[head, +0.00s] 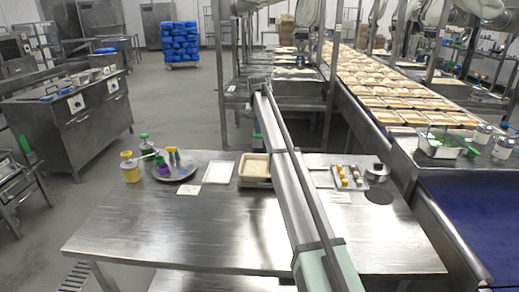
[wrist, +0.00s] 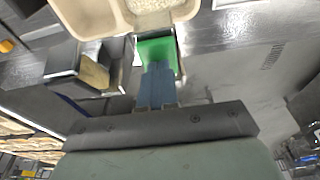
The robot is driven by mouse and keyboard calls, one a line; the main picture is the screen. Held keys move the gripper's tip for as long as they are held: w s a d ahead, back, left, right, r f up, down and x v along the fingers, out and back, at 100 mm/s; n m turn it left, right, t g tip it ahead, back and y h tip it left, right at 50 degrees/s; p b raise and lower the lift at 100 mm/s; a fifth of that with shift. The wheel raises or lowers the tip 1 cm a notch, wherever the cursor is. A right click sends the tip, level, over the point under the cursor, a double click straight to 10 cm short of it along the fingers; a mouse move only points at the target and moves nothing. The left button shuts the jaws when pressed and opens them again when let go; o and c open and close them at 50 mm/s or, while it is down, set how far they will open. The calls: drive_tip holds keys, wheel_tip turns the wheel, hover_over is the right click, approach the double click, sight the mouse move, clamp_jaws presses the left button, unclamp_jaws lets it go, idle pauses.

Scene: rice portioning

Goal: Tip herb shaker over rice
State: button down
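My gripper (wrist: 157,88) has two blue fingers close together, shut on a green object (wrist: 157,50) that I take to be the herb shaker. In the wrist view it lies just below a cream tray (wrist: 85,17) with white rice (wrist: 150,5) in one compartment. Whether the shaker is tipped, or any herbs fall, I cannot tell. In the head view the rice tray (head: 243,180) sits on the steel table, left of my arm.
A steel table (head: 150,235) is bare in front. At its left stand a yellow-capped bottle (head: 129,170), a green-capped bottle (head: 145,146) and a round plate (head: 185,175). A white sheet (head: 219,172) lies beside the rice tray. A small tray (head: 349,186) and metal bowl (head: 376,172) are right of my arm.

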drive_tip(key=shift+s+f, duration=0.2)
drive_tip(key=shift+f, duration=0.3)
drive_tip(key=shift+s+f, duration=0.15)
drive_tip(key=shift+f, duration=0.3)
drive_tip(key=shift+s+f, duration=0.3)
drive_tip(key=shift+f, duration=0.35)
drive_tip(key=shift+w+r, duration=0.1)
drive_tip(key=shift+r, duration=0.05)
drive_tip(key=shift+w+r, duration=0.3)
drive_tip(key=shift+r, duration=0.7)
drive_tip(key=shift+w+r, duration=0.35)
drive_tip(key=shift+r, duration=0.6)
drive_tip(key=shift+w+r, duration=0.3)
drive_tip(key=shift+r, duration=0.7)
wheel_tip(320, 180, up, 6)
drive_tip(key=shift+f, duration=2.95)
